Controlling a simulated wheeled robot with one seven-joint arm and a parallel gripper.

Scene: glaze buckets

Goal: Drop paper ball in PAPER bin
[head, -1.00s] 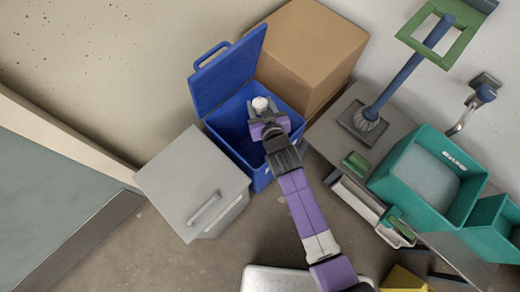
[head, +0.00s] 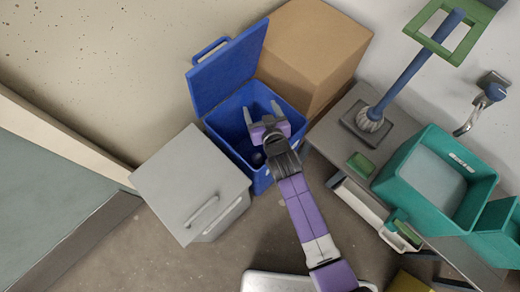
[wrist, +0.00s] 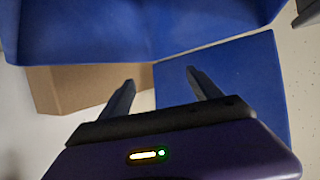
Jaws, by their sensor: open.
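The blue bin (head: 232,133) stands with its lid (head: 228,68) swung up against the wall. I see no lettering on it. My gripper (head: 262,112) is over the bin's opening, with its fingers spread and nothing between them. In the wrist view my gripper (wrist: 160,76) also shows empty, with blue bin surfaces (wrist: 150,35) around it. The white paper ball is not clearly visible in either current view. Part of the bin's inside is dark and hidden behind my gripper and arm.
A grey lidded bin (head: 188,180) stands left of the blue bin. A cardboard box (head: 312,50) is behind it to the right. Farther right are a brush (head: 400,75) and a teal tub (head: 435,180). Bare floor shows in front.

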